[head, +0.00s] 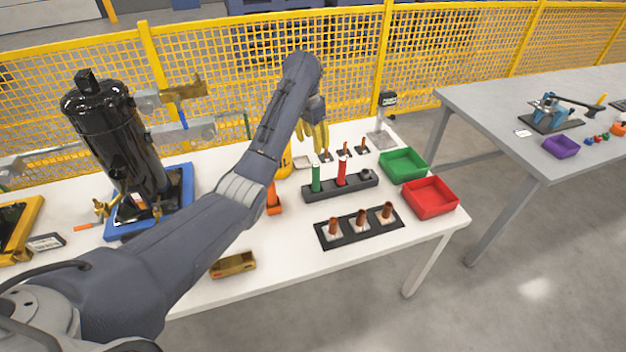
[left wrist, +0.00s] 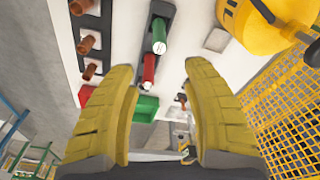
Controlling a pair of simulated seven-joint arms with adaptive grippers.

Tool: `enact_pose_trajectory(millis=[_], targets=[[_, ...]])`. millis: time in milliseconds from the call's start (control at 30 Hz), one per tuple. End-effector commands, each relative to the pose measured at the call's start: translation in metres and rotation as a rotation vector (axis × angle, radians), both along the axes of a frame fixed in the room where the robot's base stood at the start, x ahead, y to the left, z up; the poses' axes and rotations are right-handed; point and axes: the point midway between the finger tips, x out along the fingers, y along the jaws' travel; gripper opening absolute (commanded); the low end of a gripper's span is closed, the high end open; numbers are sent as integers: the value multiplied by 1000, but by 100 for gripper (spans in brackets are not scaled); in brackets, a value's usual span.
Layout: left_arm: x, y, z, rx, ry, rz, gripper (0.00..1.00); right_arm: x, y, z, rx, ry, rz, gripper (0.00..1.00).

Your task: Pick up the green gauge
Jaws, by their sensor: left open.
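The green gauge (head: 316,179) is a slim upright green cylinder in the left part of a dark rack (head: 352,188). A red gauge (head: 341,171) stands beside it, to its right. In the left wrist view the green gauge (left wrist: 159,34) shows its pale round end, with the red gauge (left wrist: 149,70) below it. My left gripper (head: 321,140) has yellow fingers pointing down, above and behind the rack in the head view. In the left wrist view its fingers (left wrist: 160,68) are wide apart with nothing held, and the green gauge is beyond them. My right gripper is not in view.
A black tray (head: 322,238) with copper tubes lies in front of the rack. Green (head: 402,163) and red (head: 431,197) bins stand to the right. A yellow container (left wrist: 258,30) is near the gripper. A black compressor (head: 115,135) stands left, with yellow mesh fence behind.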

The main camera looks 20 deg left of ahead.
Motion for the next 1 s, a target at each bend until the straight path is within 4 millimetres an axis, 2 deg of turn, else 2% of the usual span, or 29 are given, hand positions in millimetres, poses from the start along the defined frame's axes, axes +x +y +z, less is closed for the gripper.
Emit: enact_pose_trajectory(millis=[367, 800, 1000], targets=[[0, -1, -39, 0, 13, 4, 49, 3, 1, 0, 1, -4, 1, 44], [6, -5, -94, 2, 13, 4, 49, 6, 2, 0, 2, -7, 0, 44], [8, -6, -107, 0, 11, 3, 49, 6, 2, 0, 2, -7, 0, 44]])
